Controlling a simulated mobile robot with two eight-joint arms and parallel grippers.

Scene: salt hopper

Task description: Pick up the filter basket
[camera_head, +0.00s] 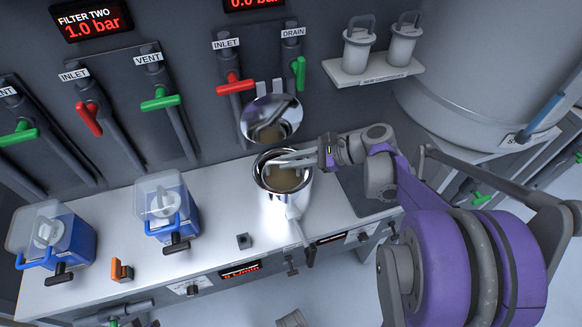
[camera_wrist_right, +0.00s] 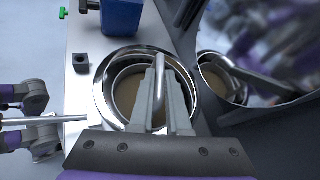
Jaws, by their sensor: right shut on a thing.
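The filter basket (camera_head: 285,181) is a round metal cup with a brownish inside, sitting in the open steel filter housing (camera_head: 292,204) on the bench. In the right wrist view the basket (camera_wrist_right: 126,92) sits inside the housing's wide rim (camera_wrist_right: 103,90). My right gripper (camera_head: 270,162) reaches in from the right over the housing mouth. In the wrist view its fingers (camera_wrist_right: 159,80) are shut on the basket's upright loop handle (camera_wrist_right: 161,63). The fingers hide part of the basket. My left gripper is not seen.
The housing's round mirrored lid (camera_head: 271,118) stands open behind it. Two blue boxes with clear covers (camera_head: 168,207) (camera_head: 52,240) and an orange clip (camera_head: 121,271) are on the bench to the left. Two white cartridges (camera_head: 357,45) (camera_head: 403,42) stand on a wall shelf (camera_head: 372,72).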

